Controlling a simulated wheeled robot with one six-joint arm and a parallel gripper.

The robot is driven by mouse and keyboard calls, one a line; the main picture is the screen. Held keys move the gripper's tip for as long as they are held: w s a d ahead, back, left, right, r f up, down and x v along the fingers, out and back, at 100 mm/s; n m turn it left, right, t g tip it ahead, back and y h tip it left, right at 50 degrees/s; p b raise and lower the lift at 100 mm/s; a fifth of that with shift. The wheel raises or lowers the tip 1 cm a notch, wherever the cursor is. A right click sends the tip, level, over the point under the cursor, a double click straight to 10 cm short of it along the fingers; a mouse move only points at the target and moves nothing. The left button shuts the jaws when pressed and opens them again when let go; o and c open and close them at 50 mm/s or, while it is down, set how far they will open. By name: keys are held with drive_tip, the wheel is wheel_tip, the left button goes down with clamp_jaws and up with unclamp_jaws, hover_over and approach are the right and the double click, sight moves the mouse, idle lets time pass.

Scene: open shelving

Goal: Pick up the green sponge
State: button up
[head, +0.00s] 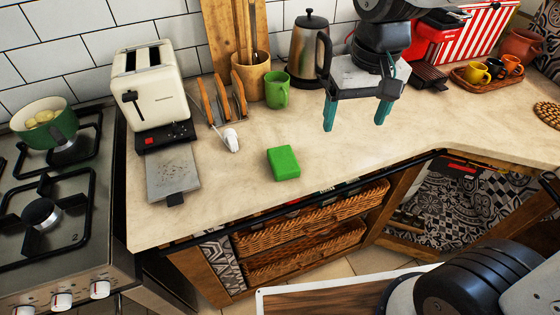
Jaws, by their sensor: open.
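The green sponge (284,163) is a small block lying flat on the beige countertop (235,195), near its front edge. My gripper (356,118) is above the counter, to the right of the sponge and apart from it. Its two teal fingers point down and are spread wide with nothing between them. The sponge is in full view.
A toaster (151,90), a toast rack (222,103), a green mug (277,91) and a kettle (308,50) stand behind. A white object (231,139) lies left of the sponge. A stove (50,220) is at far left. Counter around the sponge is clear.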

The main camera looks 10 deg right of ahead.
drive_tip(key=n, duration=0.1)
hover_over(284, 160)
drive_tip(key=shift+g, duration=0.3)
drive_tip(key=f, duration=0.9)
drive_tip(key=shift+w+a+f, duration=0.15)
drive_tip(key=shift+w+a, duration=0.1)
drive_tip(key=shift+a, duration=0.05)
drive_tip(key=f, duration=0.7)
drive_tip(key=shift+s+d+f, duration=0.25)
drive_tip(key=shift+d+f, duration=0.05)
drive_tip(key=c, duration=1.1)
